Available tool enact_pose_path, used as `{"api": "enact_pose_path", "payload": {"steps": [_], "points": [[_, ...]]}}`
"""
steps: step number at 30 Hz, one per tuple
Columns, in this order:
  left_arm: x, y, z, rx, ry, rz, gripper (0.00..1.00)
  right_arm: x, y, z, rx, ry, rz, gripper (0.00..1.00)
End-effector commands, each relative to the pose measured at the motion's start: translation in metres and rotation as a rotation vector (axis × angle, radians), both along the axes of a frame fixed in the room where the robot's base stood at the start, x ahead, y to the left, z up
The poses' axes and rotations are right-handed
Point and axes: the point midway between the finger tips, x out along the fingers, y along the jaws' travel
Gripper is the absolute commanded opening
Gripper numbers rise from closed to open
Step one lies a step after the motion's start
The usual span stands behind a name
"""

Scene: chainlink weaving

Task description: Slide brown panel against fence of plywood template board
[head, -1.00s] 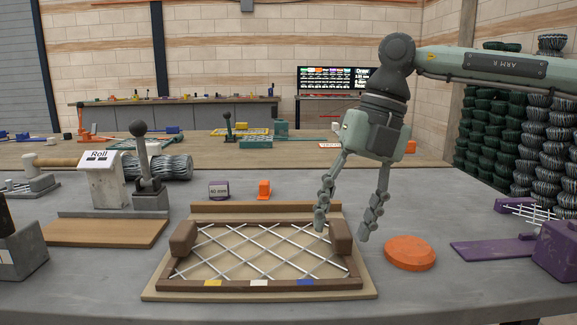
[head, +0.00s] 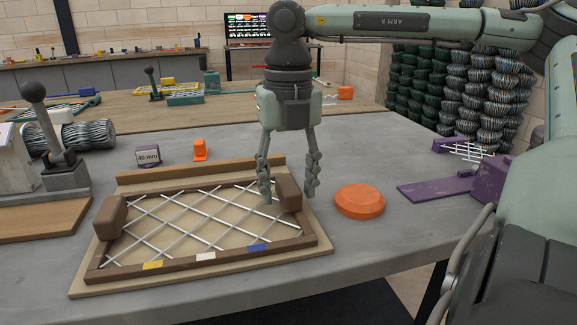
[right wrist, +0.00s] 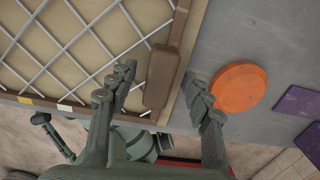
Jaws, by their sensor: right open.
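The brown panel (head: 112,270) is a rectangular frame with white chainlink wires across it and a brown block at each end. It lies flat on the plywood template board (head: 88,290). The board's wooden fence (head: 200,172) runs along its far edge, with a narrow strip between fence and panel. My right gripper (head: 288,188) points down, open, with its fingers on either side of the panel's right end block (head: 289,194). The right wrist view shows this block (right wrist: 163,78) between the spread fingers, with space beside it. My left gripper is not in view.
An orange disc (head: 359,200) lies on the grey table just right of the board. Behind the fence stand a purple 40 mm block (head: 148,155) and a small orange piece (head: 200,150). A purple fixture (head: 435,188) is at far right. A lever press (head: 62,160) stands left.

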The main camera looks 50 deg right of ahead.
Motion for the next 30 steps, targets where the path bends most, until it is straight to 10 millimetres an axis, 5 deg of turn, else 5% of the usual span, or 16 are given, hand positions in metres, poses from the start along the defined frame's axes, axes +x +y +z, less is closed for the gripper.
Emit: {"api": "enact_pose_path", "payload": {"steps": [8,20,30], "points": [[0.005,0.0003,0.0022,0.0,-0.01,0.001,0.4,-0.0001,0.0001,-0.0021,0.001,0.001,0.0,0.5],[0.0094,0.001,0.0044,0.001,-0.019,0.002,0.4,0.0,0.0,-0.0017,0.001,-0.001,0.0,0.02],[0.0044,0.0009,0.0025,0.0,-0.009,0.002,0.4,0.0006,0.0002,-0.0008,0.002,-0.003,0.0,0.0]]}}
